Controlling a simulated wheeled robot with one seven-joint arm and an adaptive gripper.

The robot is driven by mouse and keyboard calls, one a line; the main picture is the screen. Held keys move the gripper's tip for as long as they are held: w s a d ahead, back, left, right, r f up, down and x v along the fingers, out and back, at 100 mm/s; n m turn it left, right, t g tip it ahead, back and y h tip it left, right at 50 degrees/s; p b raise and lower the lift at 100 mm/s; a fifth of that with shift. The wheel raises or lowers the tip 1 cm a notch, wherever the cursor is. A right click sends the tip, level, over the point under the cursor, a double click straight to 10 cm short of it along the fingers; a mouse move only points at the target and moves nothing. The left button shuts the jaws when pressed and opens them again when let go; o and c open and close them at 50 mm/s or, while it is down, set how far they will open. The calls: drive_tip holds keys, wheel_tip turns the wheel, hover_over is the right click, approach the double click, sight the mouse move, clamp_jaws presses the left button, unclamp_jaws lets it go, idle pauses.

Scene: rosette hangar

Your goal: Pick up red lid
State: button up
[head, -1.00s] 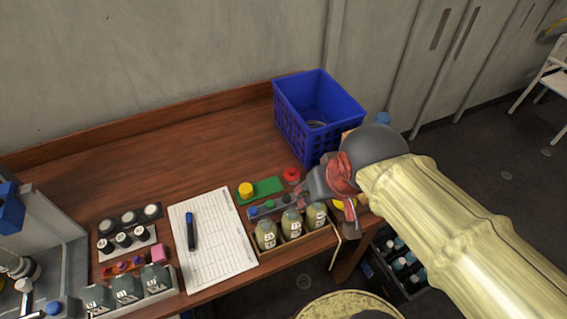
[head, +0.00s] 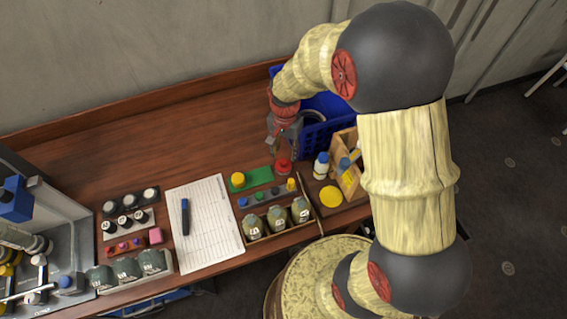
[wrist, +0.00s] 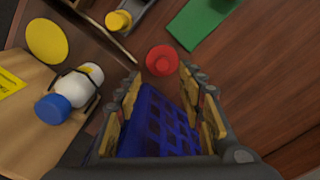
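The red lid (head: 284,166) lies on the wooden table, just right of the green mat, in the head view. It also shows in the wrist view (wrist: 162,60) as a round red piece just beyond the fingertips. My gripper (head: 283,146) hangs over the table just behind the lid. In the wrist view my gripper (wrist: 160,84) has its two fingers spread apart, with no object held between them. The lid looks apart from the fingers, though the exact height gap is hard to tell.
A blue crate (head: 313,138) stands right behind the gripper, partly hidden by my arm. A white bottle with a blue cap (head: 321,166) and a yellow disc (head: 331,196) are to the right. The green mat (head: 257,178) and a tray of bottles (head: 283,230) are nearby. The table's back left is clear.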

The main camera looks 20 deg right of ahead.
sight(283, 162)
drive_tip(key=f, duration=0.2)
drive_tip(key=f+b, duration=0.1)
drive_tip(key=f, duration=0.3)
drive_tip(key=shift+a, duration=0.25)
drive_tip(key=shift+r, duration=0.1)
drive_tip(key=shift+c, duration=1.3)
drive_tip(key=c, duration=0.6)
